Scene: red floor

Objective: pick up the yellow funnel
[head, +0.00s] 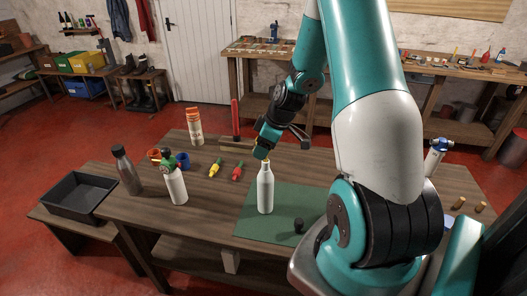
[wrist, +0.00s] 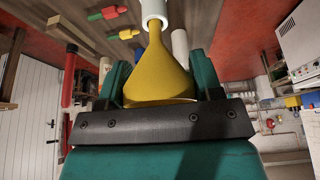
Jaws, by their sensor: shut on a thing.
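The yellow funnel (wrist: 160,72) is between the two green fingers of my gripper (wrist: 160,85) in the wrist view, and the gripper is shut on it. Its narrow spout meets the mouth of a white bottle (wrist: 153,10); I cannot tell how far the spout is inside. In the head view my gripper (head: 264,146) is right above the upright white bottle (head: 265,192) on the green mat (head: 245,223). Only a small yellow part of the funnel (head: 261,153) shows there, just below the gripper.
A dark cap-like piece (head: 299,225) lies on the mat. To the left are yellow (head: 215,169) and red (head: 237,172) pieces, a blue cup (head: 183,161), another white bottle (head: 175,187) and a grey bottle (head: 127,171). A black tray (head: 75,212) sits on a low bench.

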